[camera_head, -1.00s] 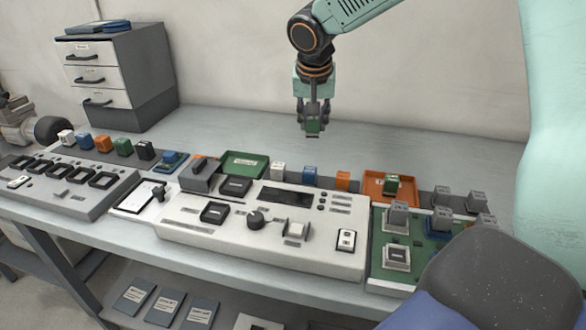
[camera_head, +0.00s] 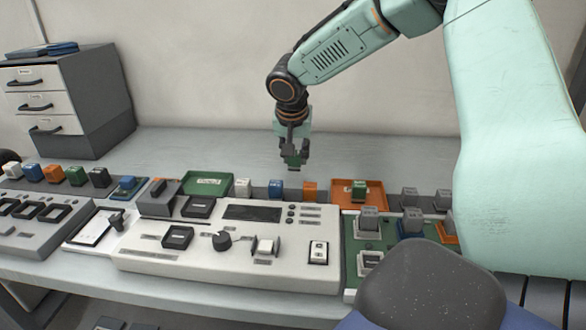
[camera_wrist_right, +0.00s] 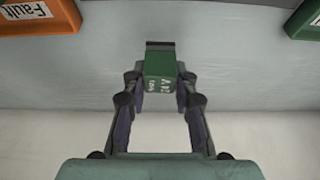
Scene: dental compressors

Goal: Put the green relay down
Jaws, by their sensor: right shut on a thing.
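My right gripper (camera_head: 293,160) is shut on a green relay (camera_head: 293,162). It holds the relay in the air, in front of the back wall and above the bench behind the white test panel. In the right wrist view the relay (camera_wrist_right: 160,76) sits between the two fingers, with white lettering on one face. My left gripper is not in view.
Grey, blue and orange relays (camera_head: 276,188) stand in a row behind the white test panel (camera_head: 220,245). A green board (camera_head: 378,238) with grey relays is at the right. A drawer cabinet (camera_head: 70,98) stands at the back left. The rear bench strip (camera_head: 230,150) is largely clear.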

